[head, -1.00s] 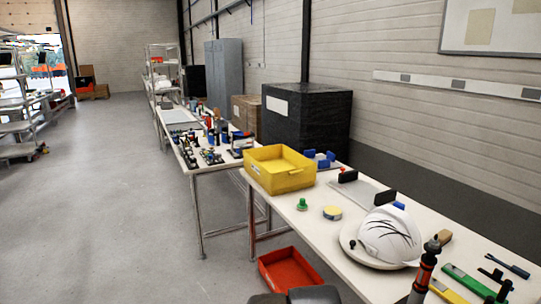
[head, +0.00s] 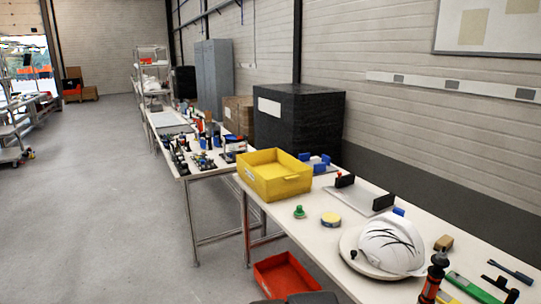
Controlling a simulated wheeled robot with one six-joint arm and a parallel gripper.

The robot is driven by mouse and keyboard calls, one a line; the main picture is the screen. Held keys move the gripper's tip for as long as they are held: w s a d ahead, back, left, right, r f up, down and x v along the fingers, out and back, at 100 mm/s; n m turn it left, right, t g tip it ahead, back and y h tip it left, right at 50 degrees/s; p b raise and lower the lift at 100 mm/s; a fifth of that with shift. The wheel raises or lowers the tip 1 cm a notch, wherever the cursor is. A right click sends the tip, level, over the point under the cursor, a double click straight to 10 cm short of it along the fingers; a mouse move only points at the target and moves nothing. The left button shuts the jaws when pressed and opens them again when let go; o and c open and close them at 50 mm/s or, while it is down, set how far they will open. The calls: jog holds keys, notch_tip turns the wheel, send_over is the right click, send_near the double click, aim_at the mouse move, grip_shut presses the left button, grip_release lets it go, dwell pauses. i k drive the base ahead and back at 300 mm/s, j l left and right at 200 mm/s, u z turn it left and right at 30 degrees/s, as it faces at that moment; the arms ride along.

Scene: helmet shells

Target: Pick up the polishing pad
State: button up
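A small round yellow disc with a paler side, which looks like the polishing pad (head: 331,219), lies flat on the near white table (head: 318,240). It sits between a small green knobbed piece (head: 299,212) on its left and a white helmet shell with dark streaks (head: 390,246) on its right. Nothing touches or covers the disc. My gripper is not in view.
A yellow bin (head: 274,182) stands behind and left of the disc. A flat plate with black end blocks (head: 382,203) lies behind it. A red and black tool (head: 434,275) stands upright at the front right. A red crate (head: 284,276) is below the table edge.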

aim_at(299, 214)
jog(key=i+j+u, duration=0.2)
jog(key=i, duration=1.75)
jog(key=k+l, duration=0.05)
jog(key=l, duration=0.05)
